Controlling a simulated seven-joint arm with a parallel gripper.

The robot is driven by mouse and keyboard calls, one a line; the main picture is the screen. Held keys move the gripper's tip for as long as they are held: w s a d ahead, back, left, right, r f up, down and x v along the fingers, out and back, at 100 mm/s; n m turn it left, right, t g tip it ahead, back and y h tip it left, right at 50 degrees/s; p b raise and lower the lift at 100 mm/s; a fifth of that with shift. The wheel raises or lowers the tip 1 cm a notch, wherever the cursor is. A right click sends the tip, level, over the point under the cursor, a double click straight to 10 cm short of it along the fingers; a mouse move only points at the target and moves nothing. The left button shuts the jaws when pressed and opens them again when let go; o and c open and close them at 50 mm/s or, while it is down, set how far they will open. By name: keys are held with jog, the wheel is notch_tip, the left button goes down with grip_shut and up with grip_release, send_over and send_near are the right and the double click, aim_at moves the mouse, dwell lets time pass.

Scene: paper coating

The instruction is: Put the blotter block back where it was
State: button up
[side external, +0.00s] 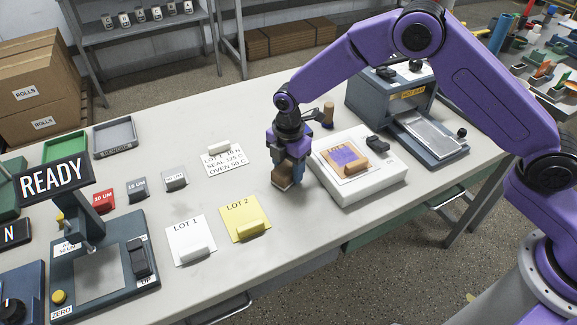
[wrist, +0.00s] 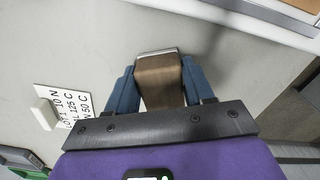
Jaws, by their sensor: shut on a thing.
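The blotter block (side external: 281,177) is a brown wooden block with a pale metallic edge. My gripper (side external: 291,168) is shut on it, low over the bare table between the yellow LOT 2 card and the white flat device. I cannot tell whether the block touches the table. In the wrist view the block (wrist: 160,82) sits between the two blue fingers of my gripper (wrist: 161,88), with its metallic end pointing away from the palm.
The white device (side external: 373,188) with a patterned sheet and wooden piece stands right of my gripper. A settings card (side external: 225,161), the LOT 1 card (side external: 188,232) and LOT 2 card (side external: 238,208) lie left. An oven-like box (side external: 385,101) stands back right.

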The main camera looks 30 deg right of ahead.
aim_at(288, 165)
jog(key=o, duration=1)
jog(key=shift+f, duration=0.15)
notch_tip(288, 165, up, 12)
jog(key=shift+r, duration=0.2)
jog(key=shift+s, duration=0.1)
